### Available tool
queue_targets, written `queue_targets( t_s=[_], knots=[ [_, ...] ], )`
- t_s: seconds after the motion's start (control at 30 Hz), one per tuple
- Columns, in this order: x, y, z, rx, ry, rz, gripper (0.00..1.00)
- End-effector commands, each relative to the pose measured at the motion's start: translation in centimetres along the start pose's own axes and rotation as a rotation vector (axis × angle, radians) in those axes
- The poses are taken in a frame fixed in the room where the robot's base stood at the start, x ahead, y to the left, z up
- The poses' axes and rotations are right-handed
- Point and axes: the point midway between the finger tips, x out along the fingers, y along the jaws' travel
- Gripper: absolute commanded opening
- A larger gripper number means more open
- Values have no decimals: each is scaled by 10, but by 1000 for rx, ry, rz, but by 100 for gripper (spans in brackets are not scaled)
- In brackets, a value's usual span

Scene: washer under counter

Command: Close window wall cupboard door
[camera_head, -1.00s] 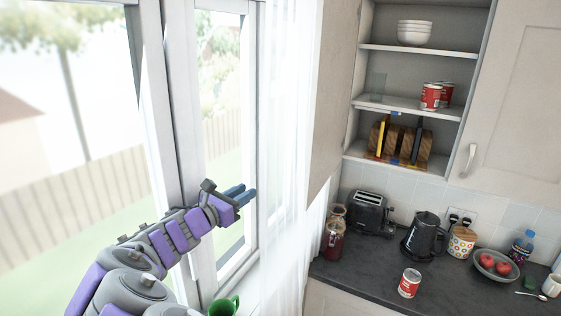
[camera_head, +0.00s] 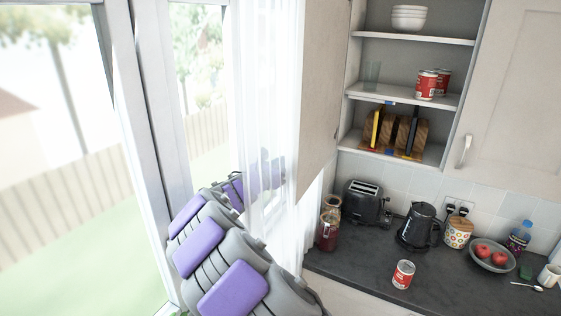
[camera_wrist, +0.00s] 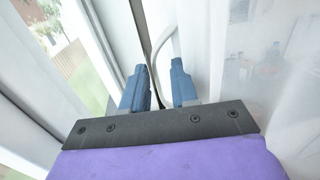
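The window-side wall cupboard door (camera_head: 325,85) stands open at the left of the cupboard shelves (camera_head: 400,98), swung out towards the window side. My gripper (camera_head: 272,170) is behind the sheer white curtain (camera_head: 270,70), left of the door, and shows only dimly through it. In the wrist view my gripper (camera_wrist: 158,82) has its two blue fingers apart with a gap between them. A pale curved bar (camera_wrist: 163,45), which looks like a handle, shows just beyond the fingertips. I cannot tell whether it touches them.
The window frame (camera_head: 140,110) is left of my arm. Below the cupboard, the dark counter (camera_head: 350,266) holds jars, a toaster (camera_head: 363,202), a kettle (camera_head: 418,226), a can (camera_head: 403,274) and a fruit bowl (camera_head: 490,258). A closed cupboard door (camera_head: 515,90) is at the right.

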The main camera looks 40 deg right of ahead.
Motion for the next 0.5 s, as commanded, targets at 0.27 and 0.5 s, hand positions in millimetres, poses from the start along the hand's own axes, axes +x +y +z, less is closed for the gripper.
queue_targets(
  t_s=[0.27,0.5],
  knots=[
    [1,7,3,-4,-11,-1,28],
    [-7,8,5,-5,-16,0,28]
  ],
)
